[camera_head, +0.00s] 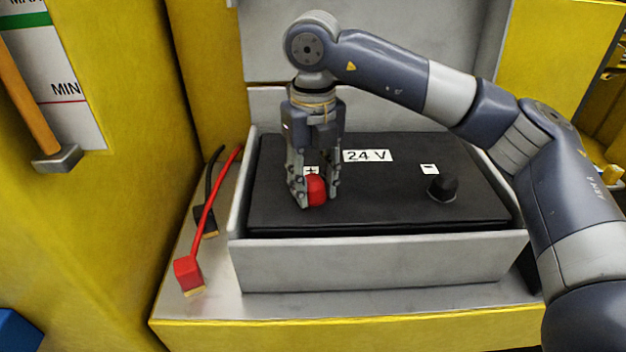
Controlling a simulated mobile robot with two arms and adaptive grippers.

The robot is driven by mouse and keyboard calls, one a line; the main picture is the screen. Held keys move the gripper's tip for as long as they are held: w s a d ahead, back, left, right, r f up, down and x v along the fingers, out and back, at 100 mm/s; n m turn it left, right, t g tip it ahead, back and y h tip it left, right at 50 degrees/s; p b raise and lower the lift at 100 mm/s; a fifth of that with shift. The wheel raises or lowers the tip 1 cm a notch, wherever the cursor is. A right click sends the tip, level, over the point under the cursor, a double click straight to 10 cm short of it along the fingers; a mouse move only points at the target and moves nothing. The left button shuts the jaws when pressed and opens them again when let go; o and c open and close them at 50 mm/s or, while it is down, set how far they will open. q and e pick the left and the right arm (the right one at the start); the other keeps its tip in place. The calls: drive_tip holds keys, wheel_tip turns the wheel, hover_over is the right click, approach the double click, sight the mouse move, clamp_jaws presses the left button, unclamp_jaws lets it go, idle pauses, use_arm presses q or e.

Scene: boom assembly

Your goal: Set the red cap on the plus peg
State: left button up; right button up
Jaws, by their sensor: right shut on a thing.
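The red cap (317,191) is between the fingers of my right gripper (314,192), which is shut on it and points down. The cap is at the left part of the black battery top (380,185), next to the plus label (311,171). The plus peg is hidden behind the cap and fingers, so I cannot tell whether the cap sits around it or just above it. A black cap (442,188) stands at the right, by the minus label (429,169). My left gripper is not in view.
A grey tray wall (380,265) surrounds the battery. A red cable with a red connector (188,275) and a black cable with a dark connector (206,222) lie on the ledge at the left.

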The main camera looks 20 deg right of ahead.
drive_tip(key=shift+f, duration=0.15)
drive_tip(key=o, duration=1.2)
drive_tip(key=shift+c, duration=0.2)
wheel_tip(320, 180, up, 12)
drive_tip(key=shift+f, duration=0.1)
